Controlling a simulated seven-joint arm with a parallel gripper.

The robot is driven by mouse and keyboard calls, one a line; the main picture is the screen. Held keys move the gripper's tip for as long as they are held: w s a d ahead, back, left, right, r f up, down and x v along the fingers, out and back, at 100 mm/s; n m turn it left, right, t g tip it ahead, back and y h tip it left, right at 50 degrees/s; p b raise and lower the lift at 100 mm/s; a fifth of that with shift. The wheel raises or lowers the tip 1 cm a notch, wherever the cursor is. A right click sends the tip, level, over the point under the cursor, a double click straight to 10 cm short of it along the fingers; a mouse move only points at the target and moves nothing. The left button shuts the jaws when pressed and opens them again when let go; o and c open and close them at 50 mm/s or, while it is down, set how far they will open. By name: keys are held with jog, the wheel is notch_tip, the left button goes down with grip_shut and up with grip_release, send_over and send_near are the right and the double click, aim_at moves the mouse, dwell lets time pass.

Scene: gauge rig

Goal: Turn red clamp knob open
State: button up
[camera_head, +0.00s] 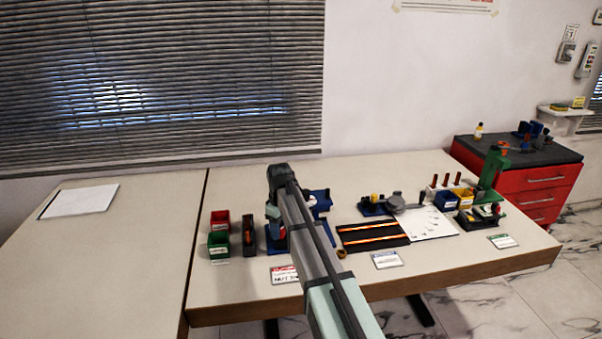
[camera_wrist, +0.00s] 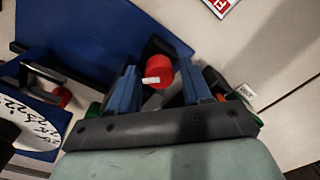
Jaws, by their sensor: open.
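A red knob (camera_wrist: 160,71) with a white mark on it shows in the wrist view, in front of my gripper. My gripper (camera_wrist: 157,80) is open, with one finger on each side of the knob. I cannot tell whether either finger touches it. A blue base plate (camera_wrist: 75,45) lies to the left of the knob. In the head view a blue fixture (camera_head: 319,201) stands on the table, partly behind my arm.
A red bin (camera_head: 220,218), a green bin (camera_head: 217,245) and a dark holder (camera_head: 248,235) stand left of my arm. A black mat (camera_head: 372,244) with orange strips and a green press (camera_head: 491,169) are to the right. The table's left part is mostly clear.

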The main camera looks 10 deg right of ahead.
aim_at(282, 229)
jog(key=m, duration=0.4)
jog(key=shift+d, duration=0.15)
jog(key=shift+r+m, duration=0.2)
jog(key=shift+m, duration=0.3)
notch_tip(282, 229, up, 14)
jog(key=w+m, duration=0.3)
jog(key=w, duration=0.8)
jog(key=w+d+f+m, duration=0.1)
jog(key=w+d+f, duration=0.3)
jog(key=w+d, duration=0.4)
jog(key=shift+d+f, duration=0.35)
jog(key=shift+d, duration=0.7)
jog(key=shift+a, duration=0.15)
